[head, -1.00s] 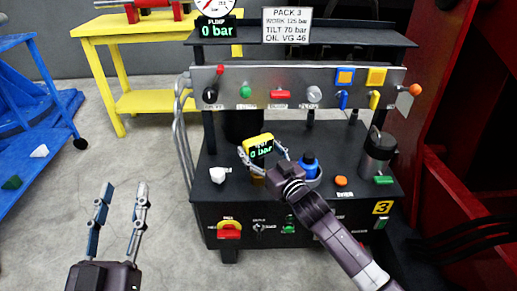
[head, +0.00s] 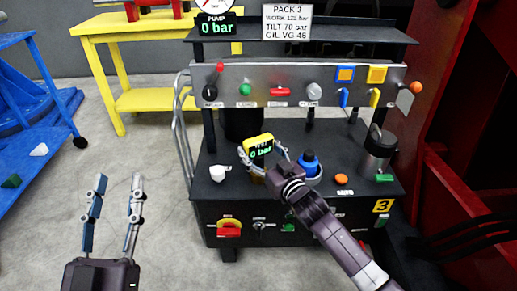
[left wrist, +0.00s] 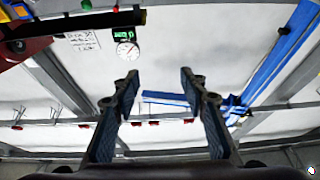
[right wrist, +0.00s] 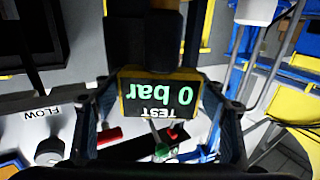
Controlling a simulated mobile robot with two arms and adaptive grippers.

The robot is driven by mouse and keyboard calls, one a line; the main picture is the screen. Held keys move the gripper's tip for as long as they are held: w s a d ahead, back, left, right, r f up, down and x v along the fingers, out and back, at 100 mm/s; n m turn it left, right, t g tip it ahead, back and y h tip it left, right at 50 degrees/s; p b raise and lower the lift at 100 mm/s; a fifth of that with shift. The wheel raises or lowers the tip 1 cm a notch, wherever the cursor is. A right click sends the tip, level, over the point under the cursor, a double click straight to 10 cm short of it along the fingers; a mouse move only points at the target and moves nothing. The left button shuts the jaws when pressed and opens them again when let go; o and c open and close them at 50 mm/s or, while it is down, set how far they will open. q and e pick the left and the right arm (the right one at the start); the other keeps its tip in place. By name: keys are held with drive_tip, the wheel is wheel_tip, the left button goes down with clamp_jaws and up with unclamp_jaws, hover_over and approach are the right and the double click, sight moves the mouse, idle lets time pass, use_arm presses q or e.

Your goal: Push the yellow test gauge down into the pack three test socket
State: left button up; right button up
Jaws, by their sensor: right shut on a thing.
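The yellow test gauge (head: 259,146), with a dark screen reading 0 bar, stands over the bench top of pack three. My right gripper (head: 264,157) is shut on it, with one finger on each side. In the right wrist view the gauge (right wrist: 158,96) sits between the fingers, its screen upside down, with a brass-coloured part beyond it. The test socket cannot be made out beneath the gauge, so I cannot tell how deep it sits. My left gripper (head: 115,200) is open and empty over the floor at left; its spread fingers show in the left wrist view (left wrist: 158,90).
The pack three bench (head: 220,200) carries a blue-capped bottle (head: 309,163) just right of the gauge, an orange knob (head: 341,179) and a grey canister (head: 377,150). A control panel (head: 300,80) stands behind. A yellow table (head: 100,28) and blue cart (head: 40,100) are at left.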

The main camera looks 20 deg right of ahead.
use_arm(q)
drive_tip(key=shift+s+r+t, duration=0.4)
drive_tip(key=shift+r+t, duration=0.1)
drive_tip(key=shift+r, duration=0.25)
use_arm(e)
drive_tip(key=shift+f, duration=0.2)
drive_tip(key=o, duration=1.5)
use_arm(q)
drive_tip(key=shift+r, duration=0.1)
use_arm(e)
drive_tip(key=shift+f, duration=0.15)
drive_tip(key=shift+s, duration=0.15)
drive_tip(key=shift+s+d, duration=0.1)
drive_tip(key=shift+s, duration=0.25)
drive_tip(key=v, duration=1.1)
